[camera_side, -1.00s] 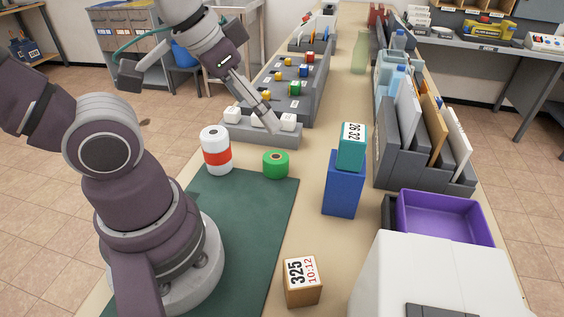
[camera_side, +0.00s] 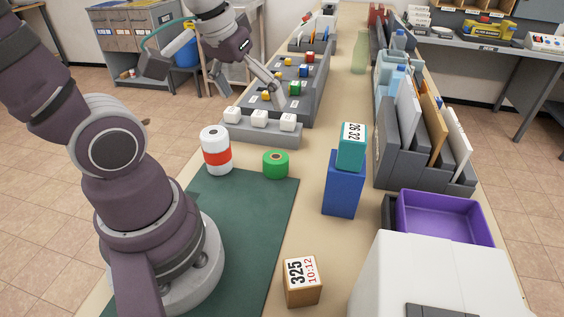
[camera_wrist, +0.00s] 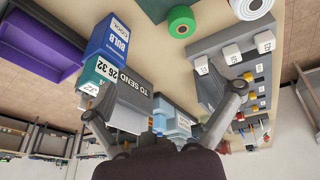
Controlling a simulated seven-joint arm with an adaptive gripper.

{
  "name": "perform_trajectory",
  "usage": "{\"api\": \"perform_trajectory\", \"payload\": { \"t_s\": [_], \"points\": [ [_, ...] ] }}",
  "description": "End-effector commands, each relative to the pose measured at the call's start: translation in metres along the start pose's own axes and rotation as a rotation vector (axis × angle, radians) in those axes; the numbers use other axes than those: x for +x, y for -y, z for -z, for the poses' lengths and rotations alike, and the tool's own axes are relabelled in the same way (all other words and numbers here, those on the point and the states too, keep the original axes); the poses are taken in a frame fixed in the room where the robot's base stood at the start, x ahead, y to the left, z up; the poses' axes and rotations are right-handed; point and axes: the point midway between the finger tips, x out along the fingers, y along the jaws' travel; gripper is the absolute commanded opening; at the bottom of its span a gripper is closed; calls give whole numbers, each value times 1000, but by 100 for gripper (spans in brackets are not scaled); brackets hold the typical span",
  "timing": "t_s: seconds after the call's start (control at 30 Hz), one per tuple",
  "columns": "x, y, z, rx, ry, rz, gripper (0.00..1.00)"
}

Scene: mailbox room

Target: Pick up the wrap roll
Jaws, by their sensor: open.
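A white roll with a red band and a dark hole in its top, which looks like the wrap roll (camera_side: 216,150), stands upright by the far edge of the green mat. A shorter green roll (camera_side: 275,164) sits to its right. My gripper (camera_side: 248,98) is open and empty, beyond both rolls and above the grey panel, apart from them. In the wrist view my fingers (camera_wrist: 165,100) are spread wide. The white roll (camera_wrist: 250,8) is cut by the top edge there, and the green roll (camera_wrist: 181,20) lies to its left.
A grey block with white buttons (camera_side: 260,134) stands just behind the rolls. A teal box (camera_side: 351,147) is stacked on a blue box (camera_side: 343,184) to the right. A brown box (camera_side: 302,281) stands in front. The green mat (camera_side: 253,230) is bare on its right side.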

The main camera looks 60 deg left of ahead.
Motion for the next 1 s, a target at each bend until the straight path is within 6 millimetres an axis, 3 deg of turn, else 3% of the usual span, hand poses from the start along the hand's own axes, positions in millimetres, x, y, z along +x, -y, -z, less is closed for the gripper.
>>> {"api": "perform_trajectory", "payload": {
  "t_s": [0.1, 0.2, 0.33, 0.5, 1.0],
  "points": [
    [25, 53, 19, -472, 120, 115, 91],
    [44, 96, 21, -808, 188, 194, 91],
    [60, 133, 14, -1080, 239, 258, 91],
    [81, 144, 3, -1167, 261, 281, 91],
    [158, 142, -26, -1159, 257, 278, 91]
  ]
}}
